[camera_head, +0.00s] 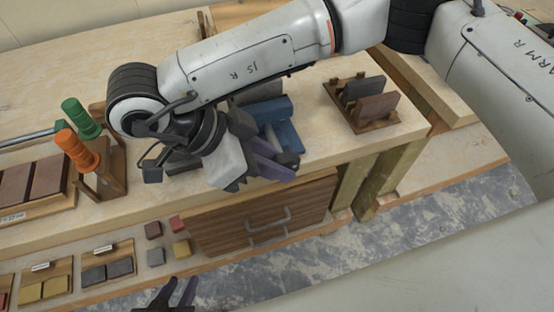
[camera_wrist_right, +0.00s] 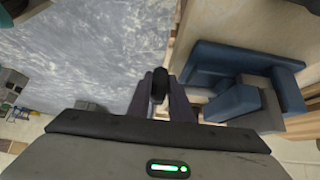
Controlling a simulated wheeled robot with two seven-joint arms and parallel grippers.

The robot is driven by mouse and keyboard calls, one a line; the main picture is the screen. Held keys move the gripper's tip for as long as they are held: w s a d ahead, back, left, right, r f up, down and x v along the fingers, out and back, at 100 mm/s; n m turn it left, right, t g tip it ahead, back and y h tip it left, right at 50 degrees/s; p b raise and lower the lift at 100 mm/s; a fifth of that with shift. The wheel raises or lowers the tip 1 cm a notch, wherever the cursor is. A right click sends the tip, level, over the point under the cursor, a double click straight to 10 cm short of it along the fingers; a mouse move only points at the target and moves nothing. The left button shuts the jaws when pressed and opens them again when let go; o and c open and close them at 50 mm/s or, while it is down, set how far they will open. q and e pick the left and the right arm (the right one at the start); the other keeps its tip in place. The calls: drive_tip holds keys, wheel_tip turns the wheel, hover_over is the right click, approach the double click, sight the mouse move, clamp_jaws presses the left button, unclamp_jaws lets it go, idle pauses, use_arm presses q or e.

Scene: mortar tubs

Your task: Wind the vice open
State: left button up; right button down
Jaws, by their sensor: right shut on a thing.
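The blue vice (camera_head: 281,133) sits at the front edge of the wooden bench, partly hidden behind my right arm. In the right wrist view the vice (camera_wrist_right: 235,62) is at the right, with blue blocks and grey parts. My right gripper (camera_head: 282,172) is just in front of the vice. In the right wrist view its purple fingers (camera_wrist_right: 161,95) are shut on a dark rounded handle piece (camera_wrist_right: 160,84). The rest of the handle is hidden. My left gripper (camera_head: 180,286) shows at the bottom edge of the head view, fingers apart and empty, away from the vice.
A wooden drawer unit (camera_head: 262,218) with a metal handle is below the bench edge. A rack with two blocks (camera_head: 362,105) stands right of the vice. Orange (camera_head: 76,150) and green (camera_head: 80,117) handled tools stand left. Small blocks (camera_head: 153,230) lie on the lower shelf.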

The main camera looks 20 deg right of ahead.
drive_tip(key=shift+w, duration=0.15)
drive_tip(key=c, duration=1.6)
unclamp_jaws()
drive_tip(key=shift+c, duration=0.2)
drive_tip(key=shift+a, duration=0.1)
drive_tip(key=v, duration=1)
